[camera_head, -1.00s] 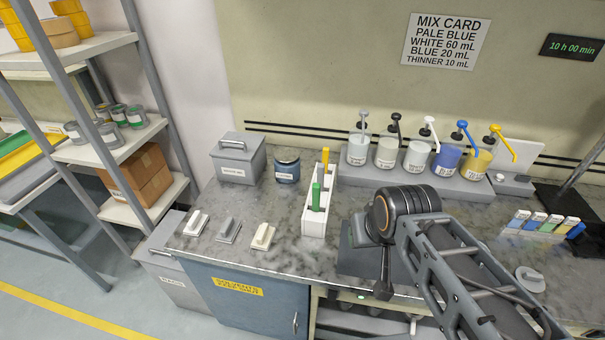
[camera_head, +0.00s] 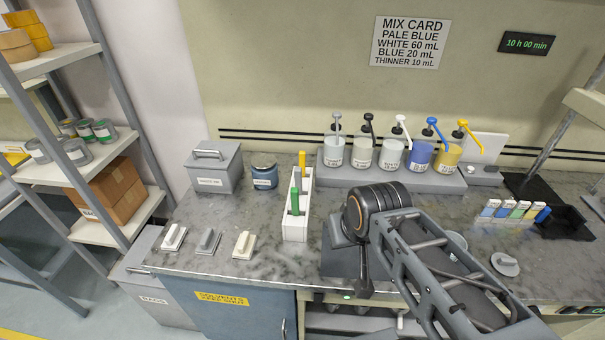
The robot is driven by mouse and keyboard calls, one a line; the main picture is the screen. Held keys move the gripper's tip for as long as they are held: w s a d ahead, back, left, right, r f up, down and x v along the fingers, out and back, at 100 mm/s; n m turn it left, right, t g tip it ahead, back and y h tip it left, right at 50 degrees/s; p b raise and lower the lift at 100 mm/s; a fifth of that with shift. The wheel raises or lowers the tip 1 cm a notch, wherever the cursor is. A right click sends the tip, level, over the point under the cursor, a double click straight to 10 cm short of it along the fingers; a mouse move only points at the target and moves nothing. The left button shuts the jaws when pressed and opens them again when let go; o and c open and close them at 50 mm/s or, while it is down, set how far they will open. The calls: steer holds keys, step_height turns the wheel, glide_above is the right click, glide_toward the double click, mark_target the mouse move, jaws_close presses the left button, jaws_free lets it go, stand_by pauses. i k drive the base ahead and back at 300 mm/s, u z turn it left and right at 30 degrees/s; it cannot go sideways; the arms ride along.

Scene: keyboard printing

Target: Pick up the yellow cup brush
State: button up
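The yellow brush (camera_head: 302,159) stands upright in the far end of a white rack (camera_head: 293,233) on the bench; only its yellow handle shows. A green-handled brush (camera_head: 295,200) stands in the same rack, nearer to me. My arm reaches in from the lower right, and its dark round joint is to the right of the rack, apart from it. I cannot make out my gripper's fingers in this view.
Several pump bottles (camera_head: 391,152) stand on a grey stand behind. A grey lidded box (camera_head: 216,170) and a blue-grey jar (camera_head: 264,177) are left of the rack. Three small handled blocks (camera_head: 208,241) lie at the front left. Colour strips (camera_head: 512,211) stand at the right.

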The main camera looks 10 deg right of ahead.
mark_target(301, 154)
steer(key=z, duration=2)
steer(key=k, duration=1.1)
steer(key=u, duration=1.45)
steer(key=i, duration=1)
steer(key=z, duration=0.05)
